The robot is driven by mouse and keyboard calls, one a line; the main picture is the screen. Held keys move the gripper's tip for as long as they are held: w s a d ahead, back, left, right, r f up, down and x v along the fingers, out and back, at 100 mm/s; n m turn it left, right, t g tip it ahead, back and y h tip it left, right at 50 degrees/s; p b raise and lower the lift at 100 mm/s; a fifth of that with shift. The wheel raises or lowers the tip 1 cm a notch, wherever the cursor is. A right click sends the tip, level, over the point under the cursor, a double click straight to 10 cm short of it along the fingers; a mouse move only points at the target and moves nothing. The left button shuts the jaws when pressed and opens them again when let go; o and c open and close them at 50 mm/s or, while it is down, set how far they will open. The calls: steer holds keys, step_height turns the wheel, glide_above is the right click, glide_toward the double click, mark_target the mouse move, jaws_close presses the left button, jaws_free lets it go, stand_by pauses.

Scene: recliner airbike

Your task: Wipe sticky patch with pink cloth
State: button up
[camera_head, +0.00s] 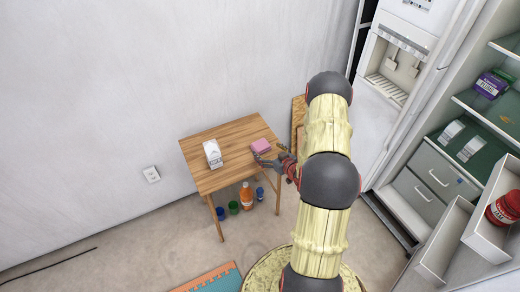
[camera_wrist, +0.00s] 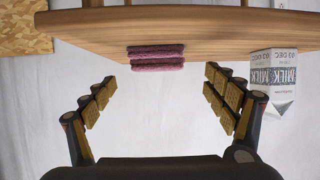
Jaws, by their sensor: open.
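The pink cloth (camera_head: 261,146) lies folded on the small wooden table (camera_head: 227,167), near its right edge. In the wrist view, which shows the scene upside down, the cloth (camera_wrist: 156,57) appears as two stacked layers on the tabletop (camera_wrist: 220,35). My gripper (camera_head: 262,160) is open and empty beside the table's right side, close to the cloth. In the wrist view the cloth shows beyond and between the spread fingers (camera_wrist: 160,77), apart from them. I cannot make out a sticky patch in either view.
A milk carton (camera_head: 213,154) stands on the table left of the cloth. Under the table are an orange bottle (camera_head: 246,196) and several small cups or jars (camera_head: 233,207). The front tabletop is clear.

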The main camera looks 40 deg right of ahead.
mark_target(264, 147)
steer(key=b+x, duration=0.2)
steer(key=x, duration=0.3)
steer(key=shift+s+d+f, duration=0.15)
steer(key=shift+f, duration=0.05)
steer(key=shift+w+d, duration=0.1)
steer(key=shift+w, duration=0.25)
steer(key=c, duration=0.3)
steer(key=c, duration=0.9)
